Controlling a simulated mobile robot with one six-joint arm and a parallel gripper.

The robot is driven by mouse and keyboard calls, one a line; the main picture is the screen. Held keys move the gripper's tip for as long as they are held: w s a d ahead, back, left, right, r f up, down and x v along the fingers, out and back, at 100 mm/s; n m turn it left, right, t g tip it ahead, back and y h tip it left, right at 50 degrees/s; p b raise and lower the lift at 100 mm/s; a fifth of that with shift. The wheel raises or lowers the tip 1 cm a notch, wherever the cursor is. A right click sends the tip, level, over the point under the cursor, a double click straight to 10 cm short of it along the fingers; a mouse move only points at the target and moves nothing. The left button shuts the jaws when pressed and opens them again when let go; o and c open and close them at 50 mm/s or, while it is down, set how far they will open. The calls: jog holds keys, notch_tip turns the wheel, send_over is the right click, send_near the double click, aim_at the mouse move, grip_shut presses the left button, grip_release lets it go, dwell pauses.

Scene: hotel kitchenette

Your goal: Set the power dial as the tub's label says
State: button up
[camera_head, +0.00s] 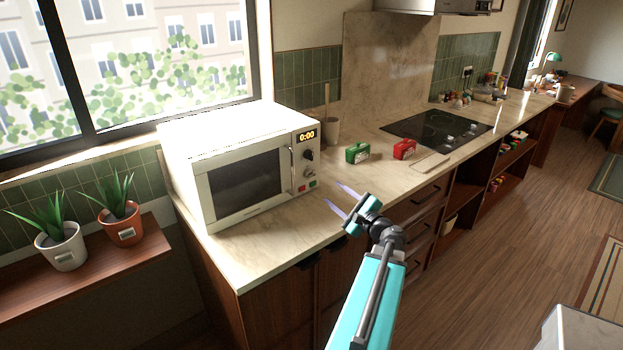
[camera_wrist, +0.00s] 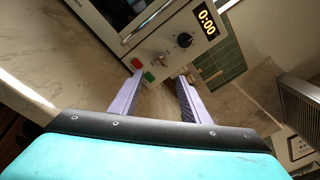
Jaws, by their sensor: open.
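A white microwave (camera_head: 240,165) stands on the counter under the window, its door closed and its display reading 0:00. Its panel has a black dial (camera_head: 308,155) under the display, a smaller silver knob below that, and red and green buttons. In the wrist view the black dial (camera_wrist: 184,40) and silver knob (camera_wrist: 163,58) show at a slant; I cannot read their settings. My gripper (camera_head: 331,191) is open and empty, in front of and right of the panel, apart from it. It also shows in the wrist view (camera_wrist: 160,78). I cannot make out a tub or its label.
A green box (camera_head: 357,153) and a red box (camera_head: 404,149) stand on the counter right of the microwave, before the black hob (camera_head: 437,130). A beige holder (camera_head: 331,129) stands behind. Potted plants (camera_head: 121,222) are at left.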

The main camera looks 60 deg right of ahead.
aim_at(312, 176)
jog(key=shift+p+x, duration=2.4)
jog(key=shift+x, duration=4.45)
jog(key=c, duration=1)
